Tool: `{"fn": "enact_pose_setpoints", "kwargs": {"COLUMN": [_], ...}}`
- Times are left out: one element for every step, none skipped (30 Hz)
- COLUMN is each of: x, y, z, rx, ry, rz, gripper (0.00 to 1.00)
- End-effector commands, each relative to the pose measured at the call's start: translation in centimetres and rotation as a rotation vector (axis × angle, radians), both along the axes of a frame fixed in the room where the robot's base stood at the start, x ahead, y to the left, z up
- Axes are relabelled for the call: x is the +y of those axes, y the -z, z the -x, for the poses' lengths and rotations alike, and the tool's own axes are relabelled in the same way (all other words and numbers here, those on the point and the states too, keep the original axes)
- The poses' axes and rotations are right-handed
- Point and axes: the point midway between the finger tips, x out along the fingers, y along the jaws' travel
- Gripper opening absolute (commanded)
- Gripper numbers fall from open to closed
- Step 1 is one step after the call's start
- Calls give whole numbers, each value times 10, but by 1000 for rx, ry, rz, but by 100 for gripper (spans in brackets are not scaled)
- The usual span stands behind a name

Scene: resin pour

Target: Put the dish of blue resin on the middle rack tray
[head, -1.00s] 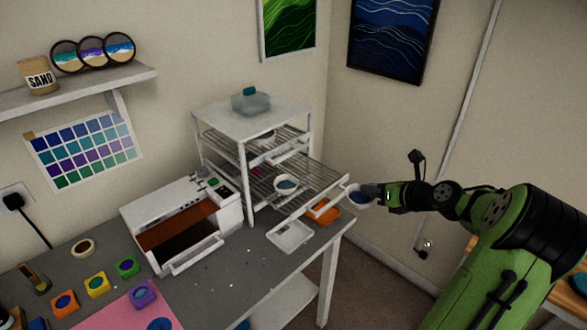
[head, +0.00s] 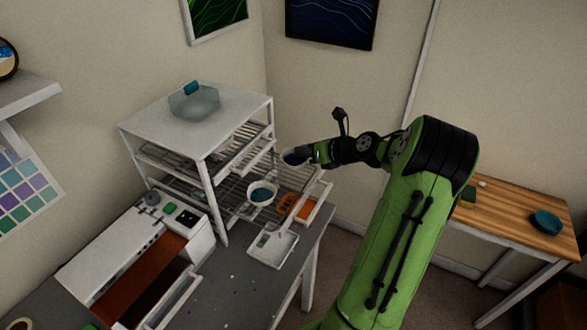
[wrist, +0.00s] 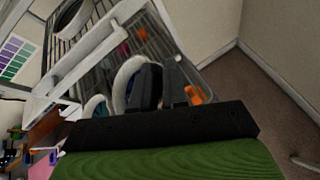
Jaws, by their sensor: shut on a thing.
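My gripper (head: 306,156) is shut on the rim of a small white dish of dark blue resin (head: 290,158). It holds the dish up beside the open front of the white rack (head: 205,172), above the right part of a pulled-out wire tray (head: 237,187). A second white dish with teal-blue resin (head: 262,193) sits on that tray. An upper wire tray (head: 245,158) sits higher in the rack. In the wrist view, the held dish's white rim (wrist: 124,82) shows beside my dark fingers (wrist: 160,88), which hide part of it.
A clear container with a teal lid (head: 194,100) stands on the rack top. A wooden table (head: 500,215) is at right.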

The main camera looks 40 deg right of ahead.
Motion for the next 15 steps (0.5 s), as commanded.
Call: {"fn": "enact_pose_setpoints", "kwargs": {"x": [1,1,1,1,1,1,1,1,1,1,1,0,0,0,0], "y": [7,10,16,21,27,35,40,43,45,44,44,43,43,43,43], "z": [-1,-1,-1,-1,-1,-1,-1,-1,-1,-1,-1,-1,-1,-1,-1], "rx": [-2,-1,-1,0,-1,0,0,-1,0,-1,0,0,0,0,1], "ry": [-2,-1,-1,-1,-2,-1,-1,-2,-1,-2,-2,-1,-1,-1,-1], "rz": [-1,-1,-2,-2,-2,-3,-2,-1,0,1,1,2,2,2,2], "gripper": [0,0,0,0,0,0,0,0,0,0,0,0,0,0,15]}}
